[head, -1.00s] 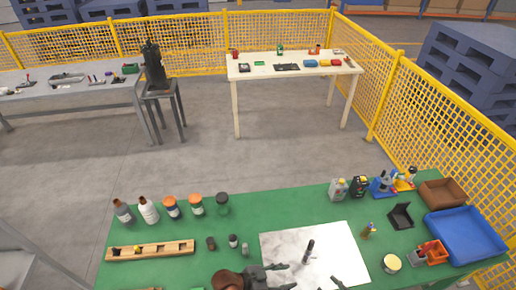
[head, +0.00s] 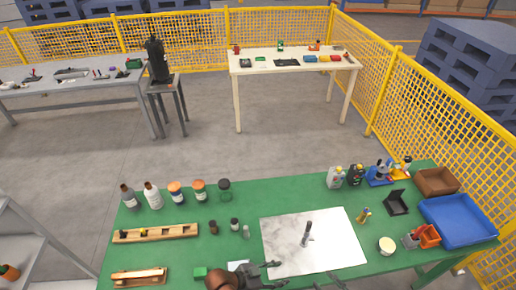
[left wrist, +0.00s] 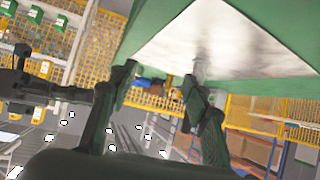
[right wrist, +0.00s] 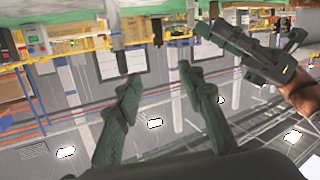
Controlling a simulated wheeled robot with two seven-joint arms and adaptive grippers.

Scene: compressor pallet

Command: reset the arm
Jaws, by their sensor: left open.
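My left gripper (head: 272,270) is over the near edge of the green table (head: 285,195), just short of the white marbled sheet (head: 335,253). Its two fingers stand apart and empty in the left wrist view (left wrist: 160,75), with the sheet beyond them. My right gripper (head: 330,285) shows only in part at the bottom of the head view. In the right wrist view (right wrist: 160,72) its fingers are spread, with nothing between them. A small dark upright object (head: 306,236) stands on the sheet, apart from both grippers.
Several bottles and jars (head: 176,193) stand at the back left, behind a wooden block with holes (head: 190,231). A blue bin (head: 485,235) is at the right. Yellow fencing (head: 390,70) encloses the area.

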